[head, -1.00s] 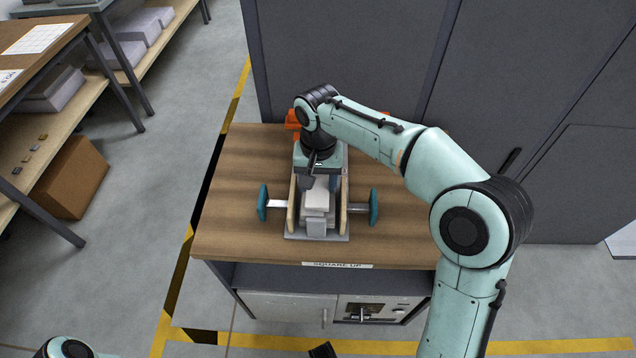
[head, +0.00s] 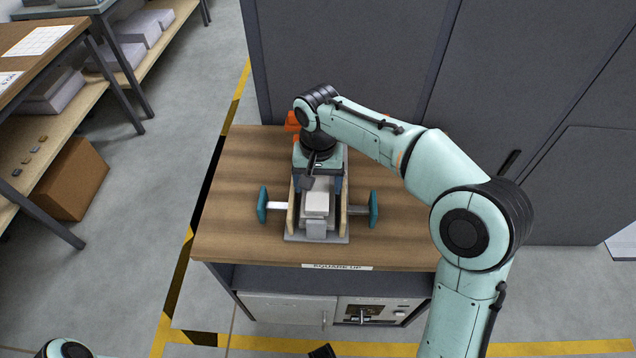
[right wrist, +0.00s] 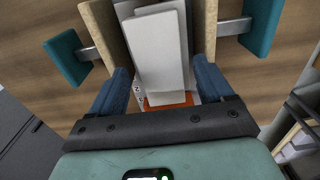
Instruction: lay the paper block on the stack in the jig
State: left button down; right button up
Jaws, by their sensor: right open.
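The jig (head: 345,238) stands on the wooden bench top, with pale upright boards at its sides and a teal pad on a rod at left and right. The white paper block (head: 317,203) lies on the stack (head: 316,229) between the boards. In the right wrist view the block (right wrist: 160,50) looks slightly turned against the sheets under it. My right gripper (head: 318,185) is open, its blue fingers (right wrist: 162,88) at either side of the block with gaps. The gripper hides the back of the jig.
Orange parts (head: 292,121) stand behind my right wrist on the bench (head: 235,210). Tall grey cabinets (head: 345,60) close off the back. The bench top is clear at the left of the jig. Shelving with paper stacks and a cardboard box (head: 72,180) stands at the far left.

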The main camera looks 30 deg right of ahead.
aim_at(318, 189)
notch_tip(318, 189, up, 11)
jog(key=p, duration=0.2)
dwell(0.6)
